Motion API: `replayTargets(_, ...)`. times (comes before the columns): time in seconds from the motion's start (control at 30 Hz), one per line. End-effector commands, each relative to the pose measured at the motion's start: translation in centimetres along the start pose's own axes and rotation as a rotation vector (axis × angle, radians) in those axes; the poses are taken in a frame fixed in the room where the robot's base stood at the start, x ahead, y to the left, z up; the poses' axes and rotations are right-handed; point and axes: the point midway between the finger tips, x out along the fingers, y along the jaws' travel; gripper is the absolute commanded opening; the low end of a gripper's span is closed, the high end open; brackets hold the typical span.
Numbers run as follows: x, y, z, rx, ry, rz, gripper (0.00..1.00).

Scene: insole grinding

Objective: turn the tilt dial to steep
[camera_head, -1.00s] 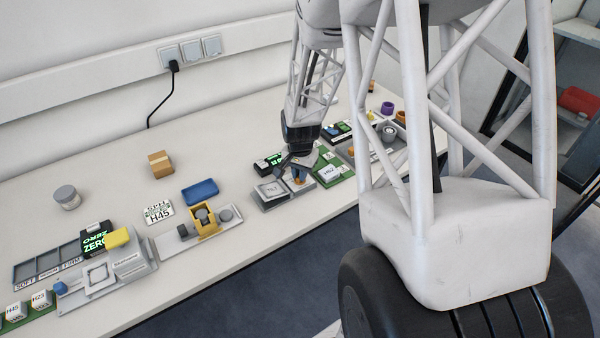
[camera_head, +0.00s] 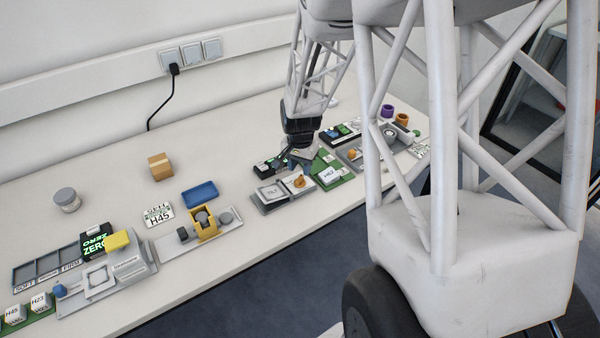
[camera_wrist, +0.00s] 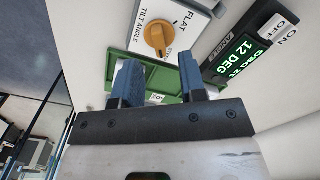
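The tilt dial is an orange knob (camera_wrist: 159,36) on a white plate (camera_wrist: 196,10) marked "TILT ANGLE" and "FLAT"; a partly covered word beside the knob looks like "STEEP". The knob also shows in the head view (camera_head: 299,181). The knob's exact pointing is hard to tell. A black display box (camera_wrist: 240,55) beside the plate reads "12 DEG" in green and has an ON/OFF label. My gripper (camera_wrist: 156,82) has its two blue fingers apart with nothing between them. In the head view my gripper (camera_head: 298,161) is just behind the dial, apart from it.
A green board (camera_wrist: 150,78) lies beyond the fingertips; it holds a white block (camera_head: 329,176) in the head view. A grey tray (camera_head: 352,160) with parts is to the right.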

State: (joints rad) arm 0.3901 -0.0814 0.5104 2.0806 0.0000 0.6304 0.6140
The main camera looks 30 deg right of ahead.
Motion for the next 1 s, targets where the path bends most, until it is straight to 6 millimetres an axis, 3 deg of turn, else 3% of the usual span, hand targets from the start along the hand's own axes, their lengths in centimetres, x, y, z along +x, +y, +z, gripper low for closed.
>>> replayTargets(0.33, -3.6, 0.0, 0.0, 0.000, 0.001, -0.001, 0.38)
replayTargets(1.0, -4.0, 0.0, 0.1, -0.001, 0.000, 0.000, 0.38)
